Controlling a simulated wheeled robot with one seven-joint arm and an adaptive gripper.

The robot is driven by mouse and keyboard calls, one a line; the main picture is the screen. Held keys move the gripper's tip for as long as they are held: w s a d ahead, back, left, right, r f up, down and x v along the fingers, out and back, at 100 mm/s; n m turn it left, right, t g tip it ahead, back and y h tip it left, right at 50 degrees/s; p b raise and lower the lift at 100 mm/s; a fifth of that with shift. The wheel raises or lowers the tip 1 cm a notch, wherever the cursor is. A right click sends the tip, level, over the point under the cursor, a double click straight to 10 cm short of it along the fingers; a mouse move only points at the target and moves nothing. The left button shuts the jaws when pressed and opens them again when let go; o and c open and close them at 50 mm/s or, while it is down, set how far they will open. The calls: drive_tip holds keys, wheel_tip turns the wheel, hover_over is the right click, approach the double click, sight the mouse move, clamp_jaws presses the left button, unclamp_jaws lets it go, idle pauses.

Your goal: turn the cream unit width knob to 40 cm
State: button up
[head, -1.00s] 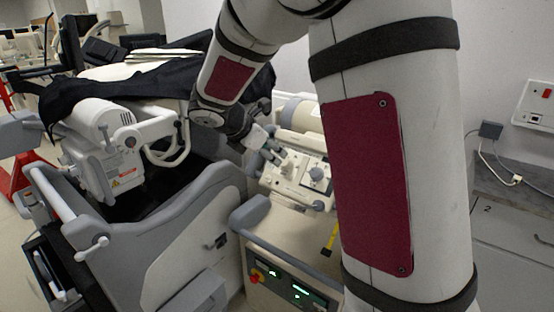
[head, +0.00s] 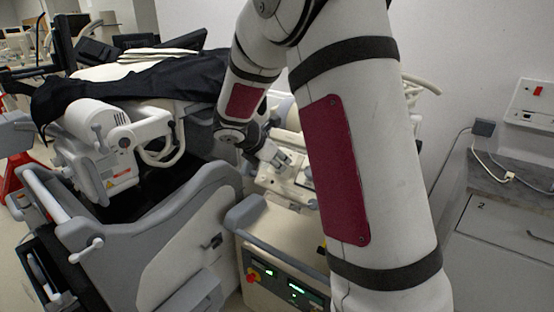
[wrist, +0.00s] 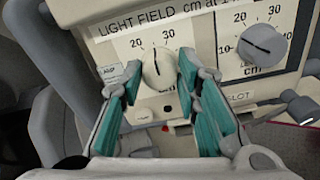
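The cream unit (head: 262,222) stands at centre in the head view, its top panel partly hidden behind my arm. The right knob (wrist: 264,46) stands clear of the fingers. Neither knob's width label is legible.
A grey-sided cart (head: 180,245) with a black cover (head: 130,82) stands left of the unit. A grey-topped cabinet (head: 500,225) is at right by the wall. In the wrist view, a lever with a pale tip (wrist: 300,105) lies right of the gripper.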

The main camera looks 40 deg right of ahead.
clamp_jaws()
drive_tip(key=shift+m+b, duration=0.3)
drive_tip(key=m+b, duration=0.3)
drive_tip(key=shift+w+f+m, duration=0.1)
drive_tip(key=shift+f+m, duration=0.05)
drive_tip(key=shift+m, duration=0.15)
drive_tip(key=m+b, duration=0.4)
drive_tip(key=shift+f+m+b, duration=0.1)
drive_tip(key=shift+m+b, duration=0.2)
drive_tip(key=shift+b, duration=0.1)
drive_tip(key=m+b, duration=0.5)
drive_tip(key=b, duration=0.1)
drive_tip(key=m+b, duration=0.4)
drive_tip(key=shift+b, duration=0.4)
